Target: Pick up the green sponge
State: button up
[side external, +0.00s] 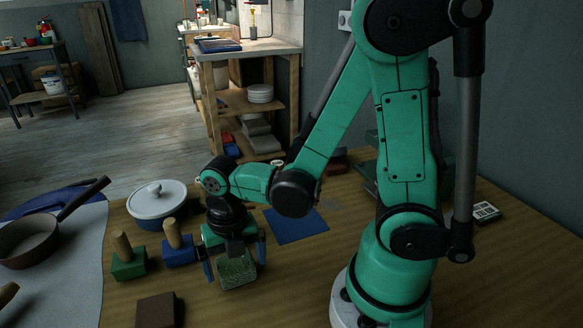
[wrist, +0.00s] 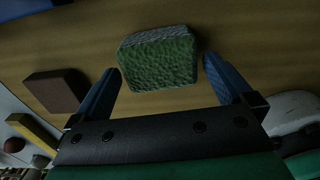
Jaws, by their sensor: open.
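The green sponge (side external: 238,270) is a rough-textured block on the wooden table in the side external view. In the wrist view, the sponge (wrist: 158,60) lies between and just beyond the two blue fingers. My gripper (side external: 234,262) is open right over the sponge, pointing down. In the wrist view, my gripper (wrist: 162,72) has one finger on each side of the sponge. A gap shows at the right finger; the left fingertip is very close to the sponge, and I cannot tell whether it touches.
A brown block (side external: 156,310) lies at the front left. A blue block with a wooden peg (side external: 178,252) stands close left of my gripper, and a green pegged block (side external: 128,262) beside it. A lidded pot (side external: 157,203) and a blue mat (side external: 296,226) are behind. A pan (side external: 30,240) lies far left.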

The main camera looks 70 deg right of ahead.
aim_at(236, 263)
jog(key=shift+f, duration=0.3)
jog(key=c, duration=1)
jog(key=shift+r, duration=0.2)
jog(key=shift+c, duration=0.2)
notch_tip(236, 263, up, 20)
jog(key=shift+f, duration=0.15)
